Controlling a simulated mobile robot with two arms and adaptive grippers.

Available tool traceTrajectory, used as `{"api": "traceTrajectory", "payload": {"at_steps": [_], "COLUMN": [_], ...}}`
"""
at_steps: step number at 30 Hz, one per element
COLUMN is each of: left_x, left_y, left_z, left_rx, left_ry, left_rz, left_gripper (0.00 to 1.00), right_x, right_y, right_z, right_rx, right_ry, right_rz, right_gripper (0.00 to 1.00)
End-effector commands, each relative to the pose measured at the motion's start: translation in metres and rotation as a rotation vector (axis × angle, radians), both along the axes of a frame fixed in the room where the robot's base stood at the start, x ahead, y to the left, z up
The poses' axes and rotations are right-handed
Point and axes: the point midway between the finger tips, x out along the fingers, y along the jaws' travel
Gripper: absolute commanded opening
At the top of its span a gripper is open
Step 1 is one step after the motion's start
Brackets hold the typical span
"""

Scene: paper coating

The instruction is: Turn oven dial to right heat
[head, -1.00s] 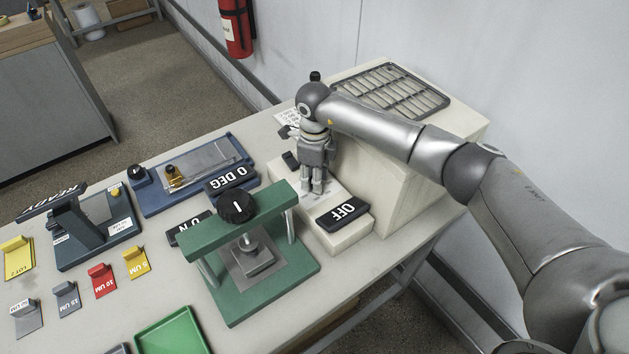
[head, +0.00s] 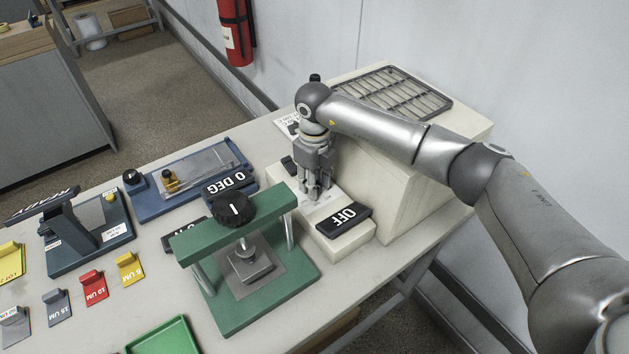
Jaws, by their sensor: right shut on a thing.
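The oven (head: 412,188) is the cream box on the right of the bench, with a vented grey grille (head: 392,92) on top and a low front ledge. A black OFF sign (head: 343,218) lies on the ledge. My right gripper (head: 316,196) points down over the ledge, just behind the OFF sign. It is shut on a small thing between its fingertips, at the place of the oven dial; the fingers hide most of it. A small dark block (head: 288,164) shows just left of the gripper. My left gripper is not in view.
A green press (head: 262,306) with a black knob (head: 234,208) stands close in front of the oven. A blue coating plate (head: 150,208) with a 0 DEG sign (head: 228,182) lies to the left. Coloured tabs and a green tray (head: 168,338) are at the front left.

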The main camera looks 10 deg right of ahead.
Motion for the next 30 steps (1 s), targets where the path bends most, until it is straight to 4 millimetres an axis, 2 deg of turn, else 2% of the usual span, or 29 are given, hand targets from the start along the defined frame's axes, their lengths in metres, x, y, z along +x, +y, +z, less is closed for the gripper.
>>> {"api": "traceTrajectory", "payload": {"at_steps": [5,6,11,23,26,30], "left_x": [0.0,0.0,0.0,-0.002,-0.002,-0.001], "left_y": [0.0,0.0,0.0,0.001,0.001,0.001], "left_z": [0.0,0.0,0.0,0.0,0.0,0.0], "left_rx": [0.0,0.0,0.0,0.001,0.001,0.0], "left_ry": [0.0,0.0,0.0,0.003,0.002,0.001], "left_rz": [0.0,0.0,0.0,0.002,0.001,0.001], "left_gripper": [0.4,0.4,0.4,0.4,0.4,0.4], "right_x": [0.002,0.002,0.001,0.001,0.001,0.002], "right_y": [0.0,0.0,0.0,0.0,0.0,0.0], "right_z": [0.002,0.002,0.002,0.006,0.019,0.049], "right_rx": [0.001,0.001,0.001,0.001,0.002,0.002], "right_ry": [-0.005,-0.005,-0.004,-0.003,-0.005,-0.007], "right_rz": [0.0,0.0,0.0,0.001,0.002,0.001], "right_gripper": [0.06,0.31,0.52,0.53,0.53,0.53]}}
